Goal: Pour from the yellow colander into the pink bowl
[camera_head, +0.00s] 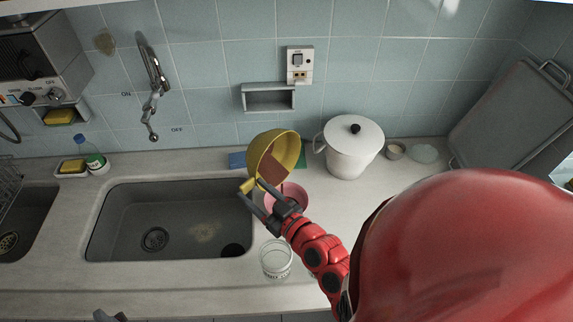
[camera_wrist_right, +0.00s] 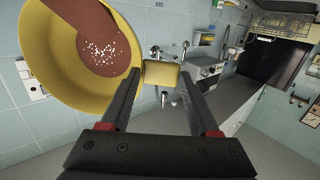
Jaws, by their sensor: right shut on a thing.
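The yellow colander (camera_head: 290,150) is tilted on its side in the head view, held up at the counter just right of the sink. A reddish-brown area shows inside it; in the wrist view the colander (camera_wrist_right: 48,75) shows this area with white specks. My right gripper (camera_head: 252,187) is shut on the colander's handle, which sits between the fingers in the wrist view (camera_wrist_right: 160,75). The pink bowl (camera_head: 297,192) is on the counter below the colander, partly hidden by my right gripper and the colander. A dark piece of my left gripper (camera_head: 108,316) shows at the bottom edge.
A white lidded pot (camera_head: 352,150) stands to the right. A clear glass (camera_head: 276,259) stands near the front. The sink (camera_head: 190,205) opens on the left. A blue object (camera_head: 237,160) lies behind the colander.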

